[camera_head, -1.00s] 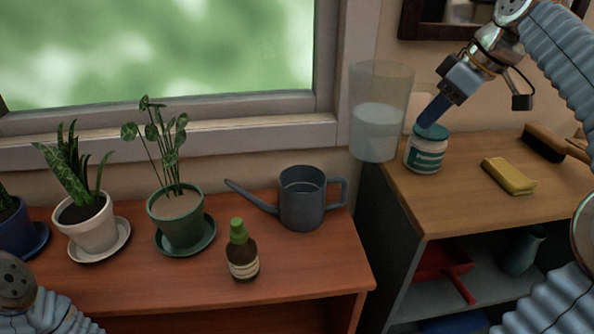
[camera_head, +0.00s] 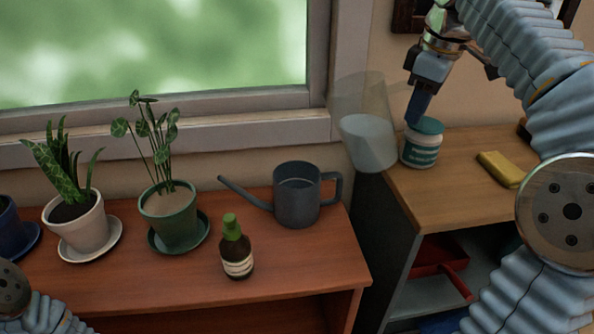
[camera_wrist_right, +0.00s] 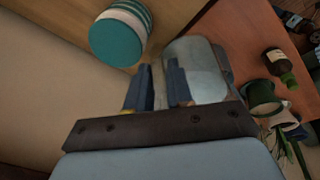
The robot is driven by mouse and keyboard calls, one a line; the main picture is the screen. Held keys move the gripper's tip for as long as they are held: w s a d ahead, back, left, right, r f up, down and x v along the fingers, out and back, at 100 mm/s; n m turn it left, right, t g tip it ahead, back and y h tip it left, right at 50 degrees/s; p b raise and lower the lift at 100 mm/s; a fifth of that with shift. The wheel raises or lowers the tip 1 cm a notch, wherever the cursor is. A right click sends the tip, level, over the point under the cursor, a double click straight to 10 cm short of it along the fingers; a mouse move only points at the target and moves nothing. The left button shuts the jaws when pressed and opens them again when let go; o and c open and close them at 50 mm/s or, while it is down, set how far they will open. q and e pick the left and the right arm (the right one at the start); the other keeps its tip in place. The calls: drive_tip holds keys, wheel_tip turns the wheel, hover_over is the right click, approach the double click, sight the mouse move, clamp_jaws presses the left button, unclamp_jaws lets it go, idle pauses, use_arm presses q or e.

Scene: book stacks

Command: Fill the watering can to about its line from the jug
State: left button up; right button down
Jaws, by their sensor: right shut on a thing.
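The clear jug (camera_head: 369,150) hangs in the air at the right end of the window, left of the wooden cabinet, tilted a little to the left with water in its lower part. My right gripper (camera_head: 416,117) is at its right side, shut on the jug; the hold itself is hard to make out because the jug is see-through. The jug also shows in the right wrist view (camera_wrist_right: 207,72), beside the fingers. The dark grey watering can (camera_head: 298,205) stands upright on the red-brown bench, spout to the left, below and left of the jug. Its line is not visible. My left gripper is out of view.
A teal-lidded jar (camera_head: 421,148) stands on the cabinet top (camera_head: 440,195), close by my right gripper. A yellow sponge (camera_head: 500,169) lies farther right. A green-capped bottle (camera_head: 236,250) and potted plants (camera_head: 170,215) stand left of the can.

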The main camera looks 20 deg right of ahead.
sight(393, 86)
drive_tip(key=shift+w+a+r+g+h, duration=0.3)
drive_tip(key=shift+a+r+h, duration=0.15)
drive_tip(key=shift+a+h, duration=0.2)
drive_tip(key=shift+w+a+f+g+h+b, duration=0.25)
drive_tip(key=shift+a+h+b, duration=0.1)
drive_tip(key=shift+a+h, duration=0.1)
drive_tip(key=shift+w+a+f+g+h+b, duration=0.2)
drive_tip(key=shift+a+h+b, duration=0.1)
drive_tip(key=shift+h+b, duration=0.1)
drive_tip(key=shift+a+r+h+p, duration=0.1)
drive_tip(key=shift+r+h+p, duration=0.2)
drive_tip(key=shift+r+p, duration=0.4)
drive_tip(key=shift+w+a+r+n+g+h+p, duration=0.1)
drive_tip(key=shift+a+r+n+g+h+p, duration=0.1)
drive_tip(key=shift+r, duration=0.1)
drive_tip(key=shift+w+a+r+n+g+h+p, duration=0.1)
drive_tip(key=shift+r+h+p, duration=0.1)
drive_tip(key=shift+r, duration=0.1)
drive_tip(key=shift+h, duration=0.3)
drive_tip(key=shift+w+a+r+g+h, duration=0.25)
drive_tip(key=shift+a+g+h, duration=0.1)
drive_tip(key=shift+h, duration=0.25)
drive_tip(key=shift+w+a+r+n+g+h+p, duration=0.15)
drive_tip(key=shift+a+r+h+p, duration=0.2)
drive_tip(key=shift+r, duration=0.2)
drive_tip(key=shift+w+a+r+n+g+h+p, duration=0.1)
drive_tip(key=shift+a+r+n+g+h+p, duration=0.1)
drive_tip(key=shift+r+h, duration=0.3)
